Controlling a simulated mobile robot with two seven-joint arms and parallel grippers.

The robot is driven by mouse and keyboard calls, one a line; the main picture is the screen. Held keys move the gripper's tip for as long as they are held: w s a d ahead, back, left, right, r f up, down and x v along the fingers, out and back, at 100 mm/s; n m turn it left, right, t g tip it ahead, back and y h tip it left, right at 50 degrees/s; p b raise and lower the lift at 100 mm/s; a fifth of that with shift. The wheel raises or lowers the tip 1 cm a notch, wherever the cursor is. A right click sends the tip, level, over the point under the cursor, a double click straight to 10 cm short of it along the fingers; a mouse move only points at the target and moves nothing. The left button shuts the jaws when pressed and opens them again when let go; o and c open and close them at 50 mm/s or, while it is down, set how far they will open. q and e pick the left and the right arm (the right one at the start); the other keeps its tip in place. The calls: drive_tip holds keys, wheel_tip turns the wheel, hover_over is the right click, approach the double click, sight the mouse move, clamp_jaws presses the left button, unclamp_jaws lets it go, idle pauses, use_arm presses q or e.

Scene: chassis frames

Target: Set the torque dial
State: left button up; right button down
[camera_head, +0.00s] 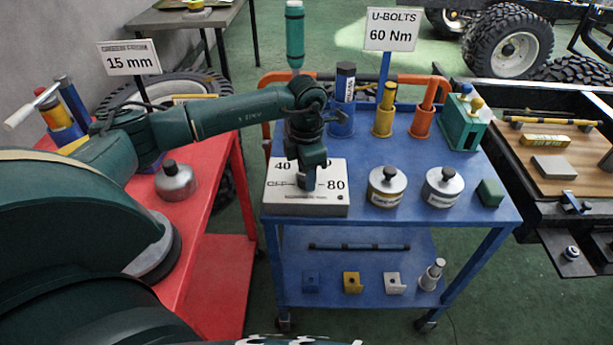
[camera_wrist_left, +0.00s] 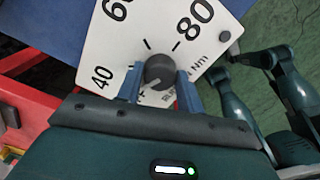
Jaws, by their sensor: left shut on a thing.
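The torque dial box (camera_head: 305,208) is a pale block on the blue cart, marked 40 and 80 in the head view, with its middle hidden by my left gripper (camera_head: 307,182). In the left wrist view the dial face (camera_wrist_left: 135,40) shows 40, 60 and 80 around a dark round knob (camera_wrist_left: 159,70). A small white mark shows on the knob's near side. My left gripper (camera_wrist_left: 160,88) is shut on the knob, one blue finger on each side. A sign (camera_head: 391,30) reads U-BOLTS 60 Nm.
Two lidded metal pots (camera_head: 387,186) stand right of the dial box, with a small green block (camera_head: 490,192) beyond. Blue, yellow and orange holders (camera_head: 383,120) line the back of the cart. A red bench (camera_head: 200,215) is at left, a wooden-topped bench (camera_head: 560,170) at right.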

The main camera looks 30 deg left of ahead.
use_arm(q)
drive_tip(key=m+b, duration=0.1)
drive_tip(key=m, duration=0.2)
drive_tip(key=shift+f+m, duration=0.1)
drive_tip(key=shift+m, duration=0.2)
drive_tip(key=shift+m+b, duration=0.75)
drive_tip(key=shift+m, duration=0.95)
use_arm(e)
drive_tip(key=shift+w+a+f+m, duration=0.15)
drive_tip(key=shift+f+m, duration=0.25)
drive_tip(key=shift+f, duration=0.45)
use_arm(q)
drive_tip(key=o, duration=1)
use_arm(e)
drive_tip(key=shift+f, duration=0.1)
use_arm(q)
wheel_tip(320, 180, up, 13)
drive_tip(key=shift+r, duration=0.2)
